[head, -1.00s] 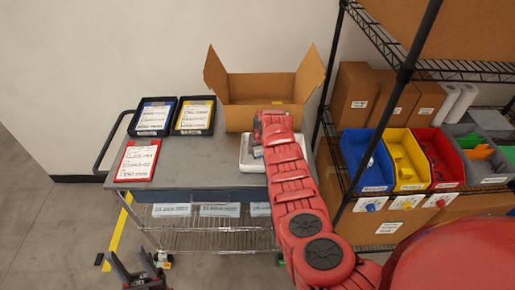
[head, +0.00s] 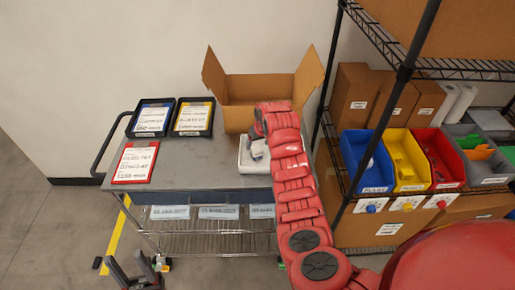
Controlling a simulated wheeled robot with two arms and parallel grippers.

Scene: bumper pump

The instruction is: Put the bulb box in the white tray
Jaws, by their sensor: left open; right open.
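The white tray (head: 244,166) sits on the grey cart top, in front of the open cardboard box. My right arm reaches over it from the lower right and covers its right part. My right gripper (head: 257,142) is over the tray, open, with its fingers mostly hidden by my wrist. A small pale shape shows in the tray below the gripper; I cannot tell whether it is the bulb box. I cannot make out the bulb box for sure anywhere else. My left gripper (head: 134,272) is open and empty, low in front of the cart at the bottom left.
On the cart (head: 200,176) stand a blue-labelled bin (head: 151,118), a yellow-labelled bin (head: 193,117) and a red clipboard (head: 135,162). The open cardboard box (head: 238,118) is at the back. A wire rack with blue, yellow and red bins (head: 440,160) stands at the right.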

